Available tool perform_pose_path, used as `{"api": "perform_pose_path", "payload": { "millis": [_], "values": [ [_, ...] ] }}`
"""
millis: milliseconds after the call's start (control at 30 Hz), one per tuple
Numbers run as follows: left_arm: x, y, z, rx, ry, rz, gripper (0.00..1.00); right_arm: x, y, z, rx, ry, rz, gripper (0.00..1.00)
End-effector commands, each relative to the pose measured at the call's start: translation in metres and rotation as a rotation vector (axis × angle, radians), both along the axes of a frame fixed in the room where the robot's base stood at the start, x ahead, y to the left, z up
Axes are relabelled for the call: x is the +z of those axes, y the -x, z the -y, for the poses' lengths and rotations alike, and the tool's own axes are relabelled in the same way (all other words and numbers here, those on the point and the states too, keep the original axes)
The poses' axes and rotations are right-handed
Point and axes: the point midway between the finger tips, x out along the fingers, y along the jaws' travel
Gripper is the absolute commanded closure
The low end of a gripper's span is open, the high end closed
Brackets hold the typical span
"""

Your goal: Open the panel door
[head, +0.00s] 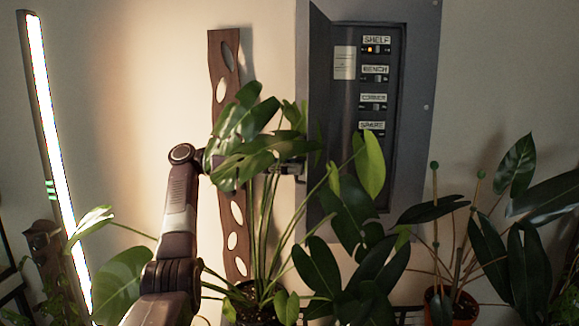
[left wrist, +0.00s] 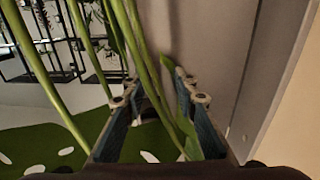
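The grey wall panel (head: 422,90) is at the upper right in the head view. Its door (head: 319,75) stands swung out on the left side, seen at a steep angle, and labelled switches (head: 376,75) show inside. My left gripper (head: 292,168) is in front of the door's lower part, partly hidden by leaves. In the left wrist view my left gripper (left wrist: 158,95) has its two fingers apart, with green plant stems in front of and between them. A flat grey surface, seemingly the door (left wrist: 215,60), rises beside the right finger. Whether they touch is unclear. My right gripper is not in view.
A potted plant (head: 262,190) with broad leaves crowds my left arm and the panel's lower part. Another plant (head: 455,260) stands at right. A wooden slat with holes (head: 222,90) leans on the wall, and a lit tube lamp (head: 48,130) stands at left.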

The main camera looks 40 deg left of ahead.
Motion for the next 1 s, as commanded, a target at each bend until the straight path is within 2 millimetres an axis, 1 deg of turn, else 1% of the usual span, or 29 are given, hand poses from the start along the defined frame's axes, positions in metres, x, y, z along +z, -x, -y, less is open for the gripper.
{"api": "perform_pose_path", "payload": {
  "millis": [233, 333, 700, 833, 1000],
  "values": [
    [-0.002, 0.000, 0.000, 0.001, -0.001, -0.005, 0.76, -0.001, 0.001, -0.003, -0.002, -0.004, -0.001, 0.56],
    [-0.002, 0.002, -0.004, 0.002, -0.001, -0.005, 0.76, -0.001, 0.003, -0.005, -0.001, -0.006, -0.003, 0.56],
    [0.000, 0.034, -0.047, 0.001, 0.001, 0.000, 0.76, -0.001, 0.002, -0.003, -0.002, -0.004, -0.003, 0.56],
    [0.000, 0.041, -0.055, -0.001, 0.000, 0.001, 0.76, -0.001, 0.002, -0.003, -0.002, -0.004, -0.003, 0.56],
    [-0.001, 0.045, -0.060, -0.001, -0.001, -0.001, 0.76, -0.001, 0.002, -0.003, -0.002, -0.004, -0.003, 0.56]
  ]
}}
